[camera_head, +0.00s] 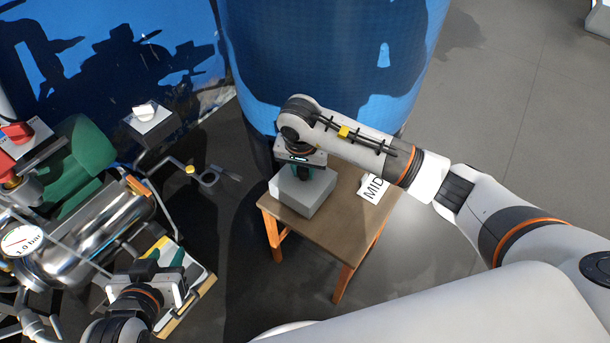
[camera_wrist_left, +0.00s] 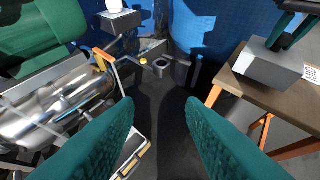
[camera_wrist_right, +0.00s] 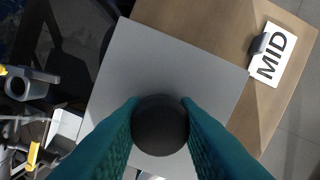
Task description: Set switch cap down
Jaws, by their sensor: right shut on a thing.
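A grey block (camera_head: 306,192) with a black round knob (camera_wrist_right: 160,125) on top is over the small wooden table; it looks like the switch cap. My right gripper (camera_head: 303,172) points down onto it, its teal fingers shut on the black knob, also in the right wrist view (camera_wrist_right: 160,108). The block also shows in the left wrist view (camera_wrist_left: 266,66), upright and level at the tabletop; I cannot tell whether its underside touches. My left gripper (camera_wrist_left: 158,105) is open and empty, low at the left in the head view, away from the block.
The wooden table (camera_head: 335,220) has a white MID card (camera_head: 374,188) on its right side. A large blue tank (camera_head: 330,60) stands behind. At left are a grey box with a white knob (camera_head: 144,111), a metal cylinder (camera_head: 105,235) and a pressure gauge (camera_head: 22,240).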

